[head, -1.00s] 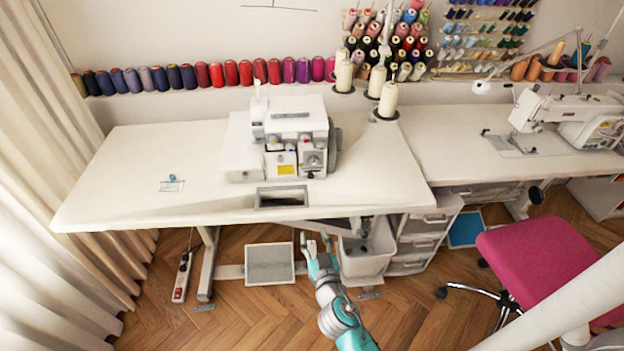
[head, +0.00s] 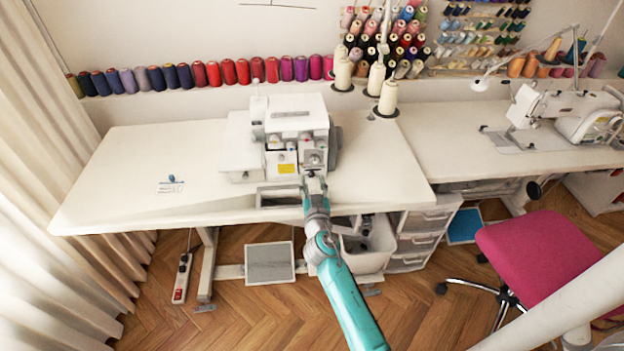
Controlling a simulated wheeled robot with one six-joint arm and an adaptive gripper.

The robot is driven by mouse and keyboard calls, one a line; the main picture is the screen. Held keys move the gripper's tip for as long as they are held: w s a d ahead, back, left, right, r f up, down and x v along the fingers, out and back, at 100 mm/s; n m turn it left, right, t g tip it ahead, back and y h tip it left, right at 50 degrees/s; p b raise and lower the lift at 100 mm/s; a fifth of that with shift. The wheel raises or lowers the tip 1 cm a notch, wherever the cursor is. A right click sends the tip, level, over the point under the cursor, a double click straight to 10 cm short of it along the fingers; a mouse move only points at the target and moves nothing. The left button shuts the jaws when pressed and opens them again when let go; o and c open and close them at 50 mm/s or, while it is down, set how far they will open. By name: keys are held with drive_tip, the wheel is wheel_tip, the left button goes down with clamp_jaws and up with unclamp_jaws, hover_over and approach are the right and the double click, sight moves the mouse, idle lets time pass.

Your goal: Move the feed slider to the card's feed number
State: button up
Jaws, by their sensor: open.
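The white overlock machine (head: 298,118) stands on the white table, its front facing me. A yellow label (head: 286,168) and a grey round dial area (head: 314,159) show on its front; the feed slider is too small to make out. A small card with a blue holder (head: 171,182) lies on the left part of the table; its number is not readable. My gripper (head: 314,175) is at the machine's lower right front, just below the dial area. It is open, and its fingers are small and partly hidden. I cannot tell whether they touch anything.
Thread cones (head: 388,97) stand to the right of the machine. A pink chair (head: 540,255) stands at right, and a bin (head: 372,250) is below.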

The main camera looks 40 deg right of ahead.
drive_tip(key=shift+x, duration=1.05)
clamp_jaws()
